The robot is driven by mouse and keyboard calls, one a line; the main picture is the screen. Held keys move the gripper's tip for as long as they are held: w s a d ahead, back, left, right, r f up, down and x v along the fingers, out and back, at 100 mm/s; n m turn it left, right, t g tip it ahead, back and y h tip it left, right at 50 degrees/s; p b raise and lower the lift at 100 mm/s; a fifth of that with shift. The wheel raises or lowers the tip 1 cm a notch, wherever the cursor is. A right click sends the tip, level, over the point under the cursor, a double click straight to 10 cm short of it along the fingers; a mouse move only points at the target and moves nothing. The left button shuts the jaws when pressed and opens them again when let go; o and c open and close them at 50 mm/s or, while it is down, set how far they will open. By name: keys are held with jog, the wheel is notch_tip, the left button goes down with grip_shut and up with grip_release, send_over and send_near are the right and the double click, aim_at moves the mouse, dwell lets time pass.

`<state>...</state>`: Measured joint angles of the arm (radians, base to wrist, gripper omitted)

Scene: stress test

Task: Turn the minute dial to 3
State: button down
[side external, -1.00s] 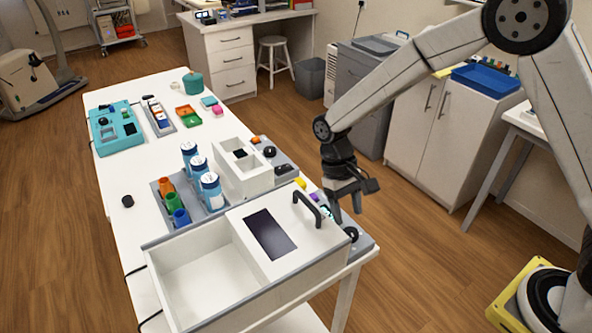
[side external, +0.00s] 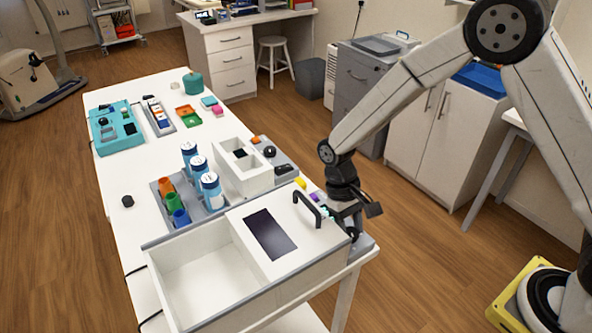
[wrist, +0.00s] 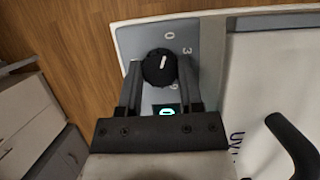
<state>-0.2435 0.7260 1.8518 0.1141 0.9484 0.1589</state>
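The minute dial (wrist: 160,67) is a round black knob with a white pointer line on a grey panel. In the wrist view the line points up, roughly toward the printed 0; a 3 is printed to the upper right. A small display (wrist: 166,113) below the dial glows cyan with what looks like a 0. My gripper (wrist: 159,62) is open, with one finger on each side of the dial and small gaps seeming to show. In the side view my gripper (side external: 352,226) is low over the panel at the table's near right corner, hiding most of the dial.
A white box with a black handle (side external: 306,205) and dark window stands right beside my gripper; the handle also shows in the wrist view (wrist: 292,140). Floor lies beyond the panel's edge.

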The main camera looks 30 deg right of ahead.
jog(key=shift+m, duration=0.4)
jog(key=m+y, duration=0.1)
jog(key=m, duration=0.2)
jog(key=shift+d+y, duration=0.1)
jog(key=shift+y, duration=0.2)
jog(key=m, duration=0.2)
jog(key=m+t+y, duration=0.1)
jog(key=m, duration=0.2)
jog(key=shift+y, duration=0.3)
jog(key=c, duration=0.5)
grip_release()
jog(key=shift+r, duration=0.1)
jog(key=shift+v, duration=3.85)
